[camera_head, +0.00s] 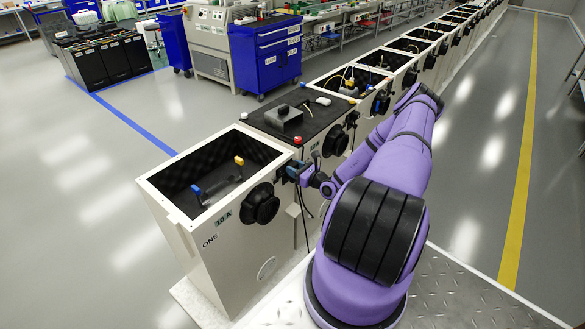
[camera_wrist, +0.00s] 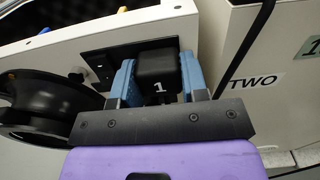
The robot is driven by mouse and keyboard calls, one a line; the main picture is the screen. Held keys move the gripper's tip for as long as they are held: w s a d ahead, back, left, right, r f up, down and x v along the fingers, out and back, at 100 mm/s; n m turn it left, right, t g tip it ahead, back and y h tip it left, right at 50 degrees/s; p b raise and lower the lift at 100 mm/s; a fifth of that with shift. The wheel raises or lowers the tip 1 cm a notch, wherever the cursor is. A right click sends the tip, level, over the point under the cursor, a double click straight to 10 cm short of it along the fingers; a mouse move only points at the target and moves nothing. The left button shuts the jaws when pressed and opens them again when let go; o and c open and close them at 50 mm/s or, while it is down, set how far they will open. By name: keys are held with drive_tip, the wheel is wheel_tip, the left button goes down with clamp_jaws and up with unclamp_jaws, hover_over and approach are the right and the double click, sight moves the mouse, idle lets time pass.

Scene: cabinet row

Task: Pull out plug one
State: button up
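Plug one is a black block marked "1" (camera_wrist: 160,75) in the wrist view, at a black plate (camera_wrist: 105,62) on the white side wall of a cabinet. My gripper (camera_wrist: 157,82) has its two blue fingers on either side of the plug, very close to its sides. I cannot tell whether they press on it or leave a thin gap. In the head view my gripper (camera_head: 297,174) is at the right side of the cabinet marked "ONE" (camera_head: 215,262). The plug itself is hidden there.
A black round port (camera_head: 262,204) sits on cabinet one, left of my gripper; it shows large in the wrist view (camera_wrist: 40,105). The cabinet marked "TWO" (camera_wrist: 255,82) stands close on the right, with a black strap or cable (camera_wrist: 246,45) before it. Clear floor (camera_head: 480,130) lies right.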

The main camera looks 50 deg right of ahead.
drive_tip(key=c, duration=0.6)
drive_tip(key=shift+c, duration=0.2)
drive_tip(key=shift+s, duration=0.15)
drive_tip(key=shift+s+d, duration=0.15)
drive_tip(key=shift+s, duration=1.3)
drive_tip(key=shift+s+d, duration=0.1)
drive_tip(key=shift+s, duration=1.3)
